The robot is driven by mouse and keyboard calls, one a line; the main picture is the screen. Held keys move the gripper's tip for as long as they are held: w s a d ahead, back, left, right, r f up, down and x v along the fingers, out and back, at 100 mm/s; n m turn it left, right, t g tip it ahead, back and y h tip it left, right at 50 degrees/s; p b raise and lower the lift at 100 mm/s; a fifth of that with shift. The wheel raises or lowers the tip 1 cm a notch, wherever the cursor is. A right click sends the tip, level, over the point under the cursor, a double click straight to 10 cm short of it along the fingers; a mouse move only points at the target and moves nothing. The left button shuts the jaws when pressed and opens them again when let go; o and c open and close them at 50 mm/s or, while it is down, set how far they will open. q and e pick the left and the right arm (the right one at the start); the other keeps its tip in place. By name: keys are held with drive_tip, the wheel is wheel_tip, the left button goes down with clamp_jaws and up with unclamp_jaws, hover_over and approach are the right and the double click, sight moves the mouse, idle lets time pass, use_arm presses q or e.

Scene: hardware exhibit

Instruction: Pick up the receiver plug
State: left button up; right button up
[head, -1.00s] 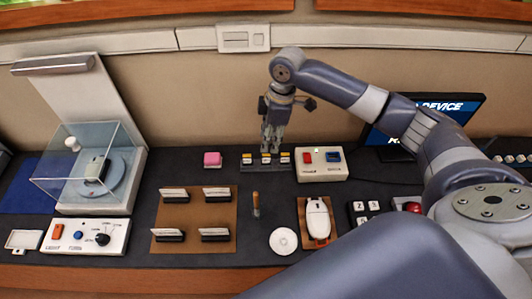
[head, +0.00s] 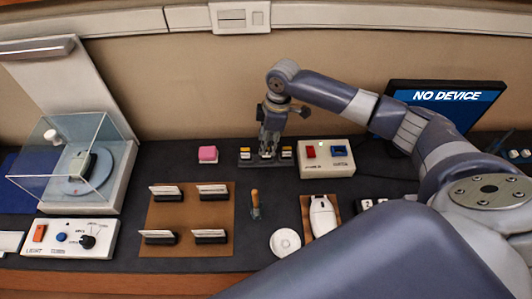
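A dark strip (head: 266,162) on the desk holds small plugs with yellow and white tops. The left plug (head: 245,153) and the right plug (head: 287,152) show on either side of my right gripper. Which of them is the receiver plug I cannot tell. My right gripper (head: 267,154) points straight down with its fingertips low over the middle of the strip, where they hide the middle plug. Whether the fingers are apart or closed on that plug cannot be made out. My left gripper is out of view.
A pink block (head: 208,154) lies left of the strip. A white box (head: 325,158) with red and blue buttons stands close at its right. A mouse (head: 322,215), a white disc (head: 285,242) and a screwdriver-like tool (head: 255,200) lie in front. A monitor (head: 445,105) reads "NO DEVICE".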

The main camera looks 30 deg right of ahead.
drive_tip(key=f, duration=0.1)
drive_tip(key=f+p, duration=0.1)
drive_tip(key=f, duration=0.3)
drive_tip(key=shift+w+p, duration=0.35)
drive_tip(key=shift+a+f, duration=0.1)
drive_tip(key=shift+f, duration=0.2)
clamp_jaws()
